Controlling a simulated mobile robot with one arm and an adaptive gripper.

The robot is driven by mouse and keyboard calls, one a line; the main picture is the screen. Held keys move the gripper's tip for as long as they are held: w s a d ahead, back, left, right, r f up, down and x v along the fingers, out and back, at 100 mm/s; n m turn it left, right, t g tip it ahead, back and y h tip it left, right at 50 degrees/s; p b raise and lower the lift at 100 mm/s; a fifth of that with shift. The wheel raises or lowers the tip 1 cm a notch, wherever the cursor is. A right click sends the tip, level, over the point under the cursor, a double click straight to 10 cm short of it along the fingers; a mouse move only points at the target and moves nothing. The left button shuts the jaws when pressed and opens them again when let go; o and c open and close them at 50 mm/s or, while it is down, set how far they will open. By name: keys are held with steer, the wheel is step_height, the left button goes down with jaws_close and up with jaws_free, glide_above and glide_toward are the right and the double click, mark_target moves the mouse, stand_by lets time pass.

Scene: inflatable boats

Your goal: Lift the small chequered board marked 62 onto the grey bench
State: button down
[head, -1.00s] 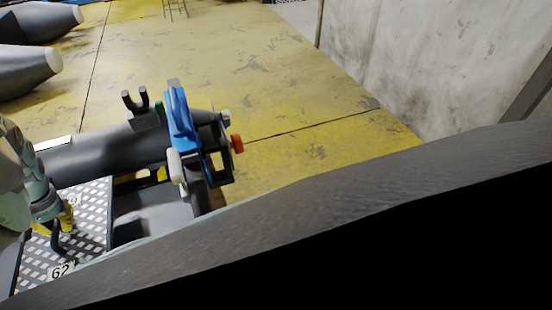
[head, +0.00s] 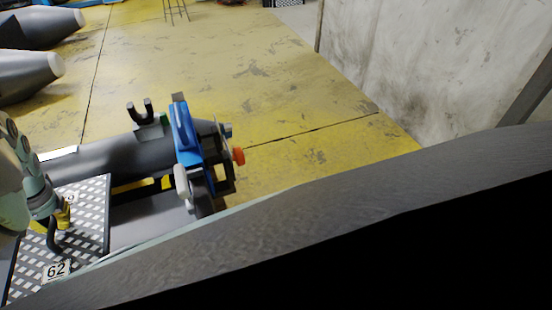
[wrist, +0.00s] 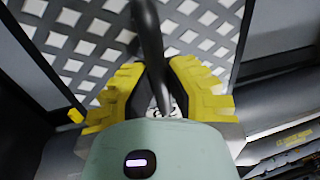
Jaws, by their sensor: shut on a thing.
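The chequered board (head: 90,206), dark with light diamonds and a white tag reading 62, is at the lower left of the head view. Its right part stands in front of the boat's inside, and its left part is hidden by my arm. My gripper (head: 62,217) has yellow fingers shut on the board's curved black handle. In the wrist view my gripper (wrist: 158,88) pinches the handle, with the chequered board (wrist: 85,45) behind it. A flat grey surface (head: 150,230), which looks like the bench, lies just right of the board.
A blue outboard motor (head: 188,135) with an orange knob stands on the boat right of the board. A thick dark grey tube (head: 300,220) crosses the foreground. Other grey boat tubes (head: 35,75) lie at upper left. The yellow floor (head: 270,80) beyond is mostly clear.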

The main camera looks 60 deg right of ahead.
mark_target(51, 221)
steer(key=shift+w+r+p, duration=0.15)
steer(key=shift+r+p, duration=3.75)
steer(key=shift+r, duration=0.8)
steer(key=w+d+r+m+p, duration=0.1)
steer(key=w+d+r+p, duration=0.1)
steer(key=r+p, duration=0.3)
steer(key=w+d+r+p, duration=0.1)
steer(key=w+r+p, duration=0.1)
steer(key=r+p, duration=0.3)
steer(key=shift+d+r+m+p, duration=0.2)
steer(key=shift+d+m+p, duration=0.2)
steer(key=shift+p, duration=1.55)
steer(key=shift+r, duration=0.2)
steer(key=shift+d+r+p, duration=0.15)
steer(key=shift+r+p, duration=0.25)
steer(key=shift+p, duration=0.25)
